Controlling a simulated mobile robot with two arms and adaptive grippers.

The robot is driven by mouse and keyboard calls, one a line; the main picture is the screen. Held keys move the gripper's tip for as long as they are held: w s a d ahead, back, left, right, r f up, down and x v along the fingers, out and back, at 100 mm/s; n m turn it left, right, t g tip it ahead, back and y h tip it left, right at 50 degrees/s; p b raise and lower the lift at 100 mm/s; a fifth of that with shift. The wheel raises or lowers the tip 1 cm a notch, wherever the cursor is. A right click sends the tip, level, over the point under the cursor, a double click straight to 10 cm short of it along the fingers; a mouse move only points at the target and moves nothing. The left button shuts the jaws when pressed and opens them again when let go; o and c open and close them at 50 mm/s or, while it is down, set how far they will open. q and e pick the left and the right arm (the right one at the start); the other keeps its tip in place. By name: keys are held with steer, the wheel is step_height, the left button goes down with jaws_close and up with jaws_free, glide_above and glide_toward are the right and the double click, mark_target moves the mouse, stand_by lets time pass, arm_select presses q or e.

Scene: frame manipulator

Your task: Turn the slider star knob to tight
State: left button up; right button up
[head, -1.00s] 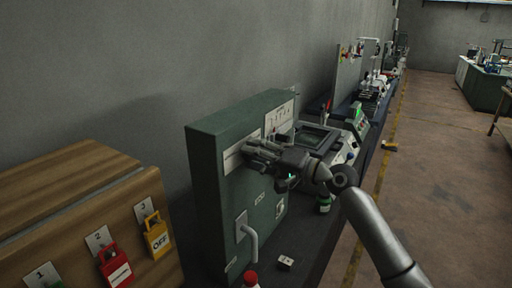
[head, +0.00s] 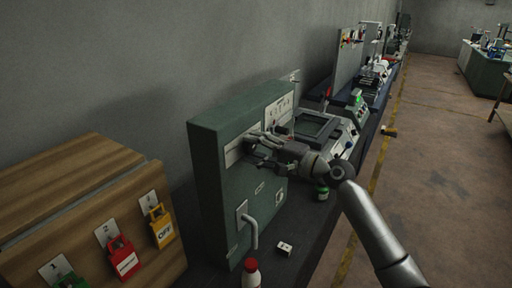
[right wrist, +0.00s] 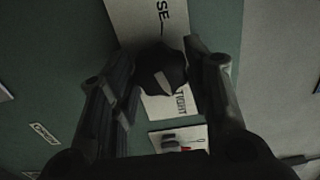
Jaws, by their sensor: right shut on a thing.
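The dark star knob (right wrist: 162,72) sits on a white label plate on the green panel, with a pale pointer mark on its face. The plate (right wrist: 128,18) reads "SE" at one end, the rest of the word being hidden, and "TIGHT" at the other. My right gripper (right wrist: 160,68) is shut on the knob, one finger on each side. In the head view, my right gripper (head: 250,144) reaches the front of the green cabinet (head: 208,165) and hides the knob. The pointer's exact setting is hard to tell. My left gripper is not in view.
A handle (head: 251,230) sticks out low on the cabinet front. A red-capped bottle (head: 251,272), a small white block (head: 284,248) and a green bottle (head: 322,193) stand nearby. A wooden box (head: 70,185) with coloured padlocks is at the left. The floor at right is open.

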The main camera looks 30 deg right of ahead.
steer(key=o, duration=1)
steer(key=shift+s+d, duration=0.1)
steer(key=v, duration=1.1)
steer(key=shift+s+d, duration=0.25)
steer(key=shift+s, duration=0.1)
